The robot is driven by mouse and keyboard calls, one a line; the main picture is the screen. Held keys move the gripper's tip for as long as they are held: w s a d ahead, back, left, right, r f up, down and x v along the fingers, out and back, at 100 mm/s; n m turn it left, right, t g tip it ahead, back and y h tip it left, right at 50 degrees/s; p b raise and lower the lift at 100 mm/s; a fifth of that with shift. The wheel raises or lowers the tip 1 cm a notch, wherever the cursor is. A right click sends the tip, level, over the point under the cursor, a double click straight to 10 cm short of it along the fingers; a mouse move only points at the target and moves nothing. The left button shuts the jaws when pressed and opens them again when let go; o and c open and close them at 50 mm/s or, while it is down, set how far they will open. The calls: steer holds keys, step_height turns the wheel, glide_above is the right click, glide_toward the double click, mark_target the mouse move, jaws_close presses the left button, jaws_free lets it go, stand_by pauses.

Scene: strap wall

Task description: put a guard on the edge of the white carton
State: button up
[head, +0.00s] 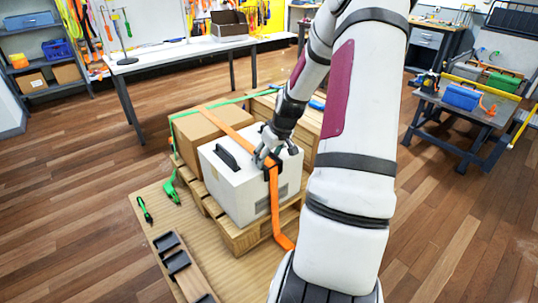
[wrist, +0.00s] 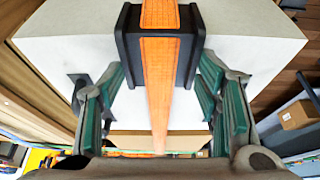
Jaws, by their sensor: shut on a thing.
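The white carton (head: 231,190) stands on a pallet with a black handle on its top. An orange strap (head: 275,205) runs over the carton's top and hangs down its near side. My gripper (head: 268,158) is at the carton's upper edge, where the strap bends down.
Several black guards (head: 167,241) lie on a board at the lower left. A green ratchet (head: 171,188) and a small green tool (head: 144,209) lie near the pallet (head: 246,238). A brown carton (head: 203,128) stands behind the white one. A white table (head: 187,53) is farther back.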

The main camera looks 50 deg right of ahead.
steer(key=shift+w, duration=0.1)
steer(key=o, duration=1.2)
steer(key=shift+r, duration=0.1)
steer(key=v, duration=1.1)
steer(key=shift+s+a+r, duration=0.1)
steer(key=shift+s+r, duration=0.2)
steer(key=shift+r, duration=0.05)
